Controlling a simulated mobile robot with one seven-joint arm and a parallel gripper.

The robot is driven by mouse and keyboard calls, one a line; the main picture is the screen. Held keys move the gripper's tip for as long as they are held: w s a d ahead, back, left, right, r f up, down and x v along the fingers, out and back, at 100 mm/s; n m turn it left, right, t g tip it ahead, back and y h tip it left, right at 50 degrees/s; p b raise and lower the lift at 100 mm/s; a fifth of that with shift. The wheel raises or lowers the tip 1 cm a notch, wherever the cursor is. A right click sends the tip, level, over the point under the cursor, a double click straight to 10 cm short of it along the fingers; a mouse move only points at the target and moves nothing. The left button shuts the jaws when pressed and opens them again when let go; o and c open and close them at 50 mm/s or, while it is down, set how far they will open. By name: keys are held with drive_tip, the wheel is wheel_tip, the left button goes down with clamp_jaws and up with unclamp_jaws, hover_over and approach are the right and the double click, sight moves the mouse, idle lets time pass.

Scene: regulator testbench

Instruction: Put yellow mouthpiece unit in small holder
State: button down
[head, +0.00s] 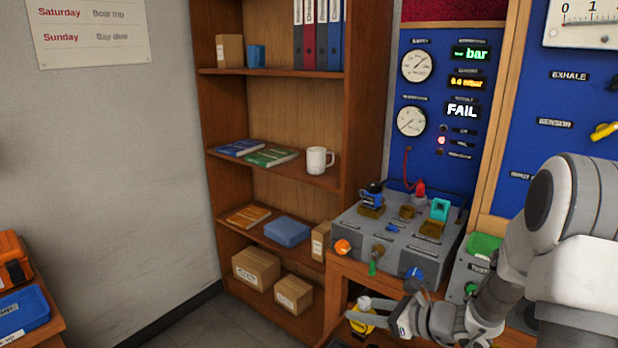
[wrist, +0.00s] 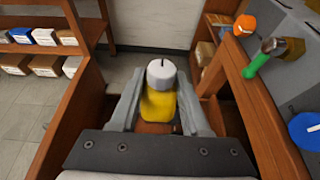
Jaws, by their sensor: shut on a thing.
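The yellow mouthpiece unit (wrist: 158,108), with a pale grey cylindrical cap, sits between the two fingers of my gripper (wrist: 160,100) in the wrist view. My gripper is shut on it. In the head view, the unit (head: 361,322) and my gripper (head: 375,318) are low in front of the bench, below its top and left of my arm; the fingers partly hide the unit. On the grey testbench, a small brownish holder (head: 407,212) stands between two larger ones and looks empty. My gripper is apart from it.
The testbench (head: 400,248) carries a blue-black unit (head: 371,195) in the left holder and a teal unit (head: 440,209) in the right one. Orange, green and blue knobs project from its front. A bookshelf (head: 225,170) stands left. The display reads FAIL.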

drive_tip(key=shift+s+d+f+m+t+h+b, duration=0.1)
drive_tip(key=shift+s+f+m+t+h+b, duration=0.1)
drive_tip(key=shift+f+m+t+h+b, duration=0.35)
drive_tip(key=shift+s+d+f+m+t+h+b, duration=0.1)
drive_tip(key=shift+s+f+m+t+h+b, duration=0.2)
drive_tip(key=shift+f+m+b, duration=0.35)
drive_tip(key=shift+s+d+f+m+t+h+b, duration=0.6)
drive_tip(key=shift+d+f+m+t+h+b, duration=0.15)
drive_tip(key=shift+m+h+b, duration=0.35)
drive_tip(key=r+p, duration=0.3)
drive_tip(key=p, duration=0.2)
drive_tip(key=r+p, duration=0.3)
drive_tip(key=p, duration=0.3)
drive_tip(key=shift+w+r, duration=0.2)
drive_tip(key=shift+r, duration=0.1)
drive_tip(key=r+p, duration=0.2)
drive_tip(key=p, duration=0.2)
